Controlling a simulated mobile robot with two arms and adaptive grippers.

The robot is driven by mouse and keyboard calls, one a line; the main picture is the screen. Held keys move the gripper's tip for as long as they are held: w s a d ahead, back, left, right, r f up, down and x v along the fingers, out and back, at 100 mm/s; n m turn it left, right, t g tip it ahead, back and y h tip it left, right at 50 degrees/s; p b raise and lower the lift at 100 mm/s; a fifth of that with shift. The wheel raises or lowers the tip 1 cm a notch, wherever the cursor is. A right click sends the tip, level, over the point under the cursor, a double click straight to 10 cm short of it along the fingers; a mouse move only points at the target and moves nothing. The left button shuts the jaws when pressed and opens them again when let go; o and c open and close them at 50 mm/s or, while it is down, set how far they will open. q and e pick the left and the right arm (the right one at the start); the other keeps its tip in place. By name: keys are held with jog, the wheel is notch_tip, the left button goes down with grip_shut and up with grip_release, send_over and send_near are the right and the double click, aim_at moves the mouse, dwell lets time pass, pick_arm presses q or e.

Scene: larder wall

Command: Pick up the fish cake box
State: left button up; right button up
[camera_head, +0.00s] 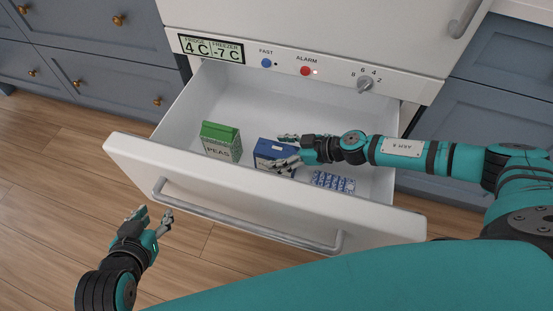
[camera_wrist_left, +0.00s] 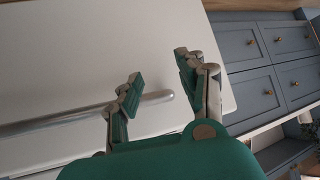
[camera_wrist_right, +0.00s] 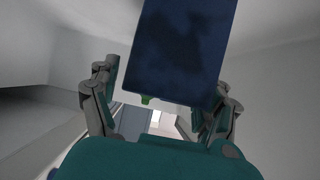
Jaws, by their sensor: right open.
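A blue box (camera_head: 266,152), which I take to be the fish cake box, stands in the open freezer drawer (camera_head: 190,107); its label is not readable. My right gripper (camera_head: 281,150) is open at the box, with its fingers on either side of it as far as the head view shows. In the right wrist view the box (camera_wrist_right: 183,50) shows as a dark blue face ahead, between and beyond the open fingers (camera_wrist_right: 165,108). I cannot tell whether the fingers touch it. My left gripper (camera_head: 156,218) is open and empty outside the drawer, in front of its handle (camera_head: 250,233).
A green peas box (camera_head: 221,142) stands left of the blue box in the drawer. A blue-and-white ice tray (camera_head: 333,182) lies to the right, below my right arm. The drawer front (camera_head: 130,155) and walls bound the space. The drawer's back left floor is clear.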

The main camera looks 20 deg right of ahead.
jog(key=shift+c, duration=0.4)
jog(key=c, duration=1.5)
jog(key=shift+r, duration=0.1)
jog(key=shift+c, duration=0.2)
